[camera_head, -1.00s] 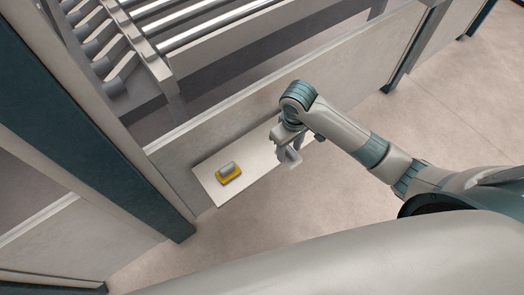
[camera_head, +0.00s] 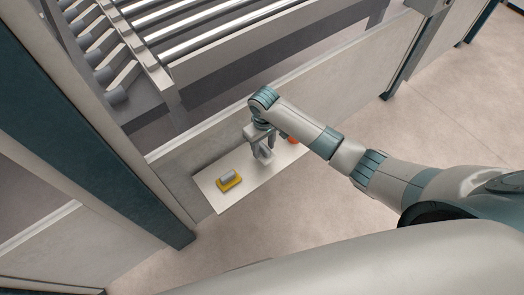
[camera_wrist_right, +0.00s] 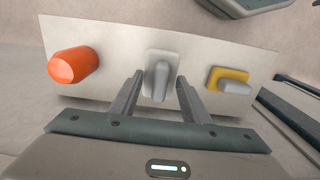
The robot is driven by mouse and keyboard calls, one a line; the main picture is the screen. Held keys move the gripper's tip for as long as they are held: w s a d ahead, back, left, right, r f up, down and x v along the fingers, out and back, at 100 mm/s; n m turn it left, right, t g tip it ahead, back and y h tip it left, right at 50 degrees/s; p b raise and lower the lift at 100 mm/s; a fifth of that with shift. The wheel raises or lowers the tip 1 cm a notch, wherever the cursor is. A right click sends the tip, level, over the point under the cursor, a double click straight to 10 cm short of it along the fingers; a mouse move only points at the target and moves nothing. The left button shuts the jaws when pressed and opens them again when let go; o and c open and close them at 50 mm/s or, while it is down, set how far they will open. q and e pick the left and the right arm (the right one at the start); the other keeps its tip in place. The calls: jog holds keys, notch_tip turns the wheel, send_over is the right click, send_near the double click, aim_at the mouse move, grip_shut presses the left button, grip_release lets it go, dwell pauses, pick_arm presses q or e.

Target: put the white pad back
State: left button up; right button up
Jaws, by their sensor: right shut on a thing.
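The white pad (camera_wrist_right: 160,63) has a grey handle and shows in the middle of the right wrist view, between the fingers of my right gripper (camera_wrist_right: 157,86). In the head view my right gripper (camera_head: 261,148) is over the middle of the pale shelf (camera_head: 240,164), shut on the pad. I cannot tell whether the pad touches the shelf. A yellow pad (camera_head: 229,182) with a grey handle lies on the shelf to the left; it also shows at the right of the wrist view (camera_wrist_right: 228,79). My left gripper is not in view.
An orange cylinder (camera_wrist_right: 74,65) stands on the shelf on the other side of the white pad; my right arm partly hides it in the head view (camera_head: 293,139). A grey panel (camera_head: 330,85) and the machine's rollers rise behind the shelf. Open floor lies in front.

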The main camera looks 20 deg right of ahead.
aim_at(262, 152)
jog(key=shift+w+a+f, duration=0.2)
jog(key=shift+w, duration=0.15)
jog(key=shift+f+p, duration=0.4)
jog(key=shift+f, duration=1.6)
jog(key=o, duration=0.9)
jog(key=shift+o, duration=0.2)
